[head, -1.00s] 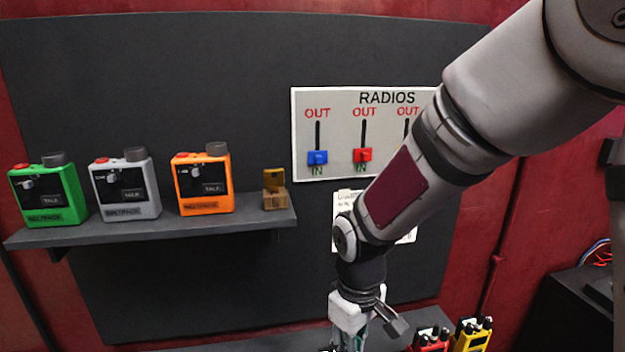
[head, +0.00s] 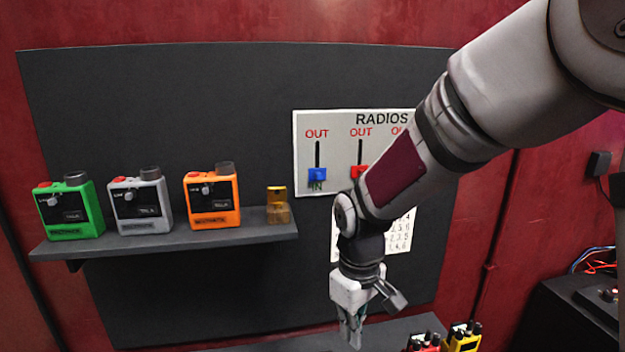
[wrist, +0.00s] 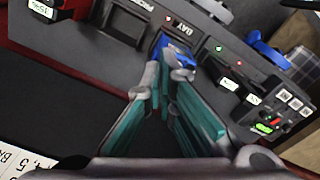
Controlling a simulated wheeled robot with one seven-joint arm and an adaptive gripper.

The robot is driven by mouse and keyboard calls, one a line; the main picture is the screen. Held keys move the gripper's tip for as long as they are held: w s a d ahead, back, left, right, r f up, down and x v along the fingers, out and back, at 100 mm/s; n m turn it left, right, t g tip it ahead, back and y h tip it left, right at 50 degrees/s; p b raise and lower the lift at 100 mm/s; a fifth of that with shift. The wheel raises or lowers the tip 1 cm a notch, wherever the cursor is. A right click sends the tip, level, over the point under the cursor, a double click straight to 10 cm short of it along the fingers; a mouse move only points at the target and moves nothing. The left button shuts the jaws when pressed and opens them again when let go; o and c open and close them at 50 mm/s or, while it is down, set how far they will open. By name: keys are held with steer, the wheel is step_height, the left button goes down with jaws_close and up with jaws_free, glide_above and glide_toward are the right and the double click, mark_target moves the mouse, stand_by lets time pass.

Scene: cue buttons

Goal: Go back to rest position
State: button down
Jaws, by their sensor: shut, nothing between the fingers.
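My gripper (head: 352,340) hangs below my arm in the head view, pointing down, in front of the dark wall panel. In the wrist view its two teal-padded fingers (wrist: 170,82) come together at the tips and hold nothing.
A shelf (head: 150,246) at left holds green (head: 70,210), grey (head: 140,205) and orange (head: 211,203) radios and a small amber-brown box (head: 278,207). The RADIOS board (head: 305,150) is partly behind my arm. Red (head: 425,343) and yellow (head: 463,340) radios stand low right.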

steer(key=s+d+r+m+t, duration=0.2)
steer(key=s+d+r+m, duration=0.2)
steer(key=s+d+r, duration=0.2)
steer(key=s+d+r+m+t, duration=0.3)
steer(key=s+d+r+m, duration=0.1)
steer(key=s+r, duration=0.7)
steer(key=shift+d+r, duration=0.15)
steer(key=shift+d, duration=0.75)
